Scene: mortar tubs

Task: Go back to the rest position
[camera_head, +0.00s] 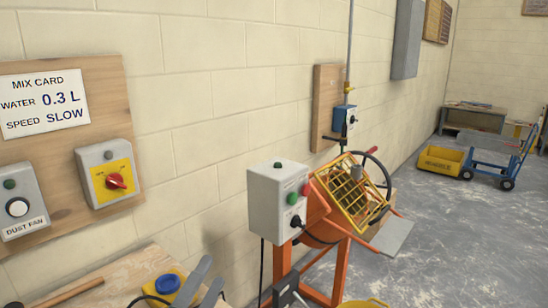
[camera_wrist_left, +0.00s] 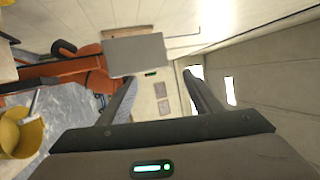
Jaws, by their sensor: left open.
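My left gripper (camera_head: 213,270) shows at the bottom of the head view as two grey fingers above the wooden bench. Its fingers (camera_wrist_left: 160,88) are apart in the left wrist view, with nothing between them. It is left of the orange mixer and its grey control box.
The grey control box (camera_head: 278,205) sits on the orange mixer (camera_head: 336,274), which has a yellow grate (camera_head: 350,194). A wooden bench (camera_head: 125,276) bears a blue and yellow item (camera_head: 168,284). A yellow tub (camera_wrist_left: 22,132) shows in the wrist view.

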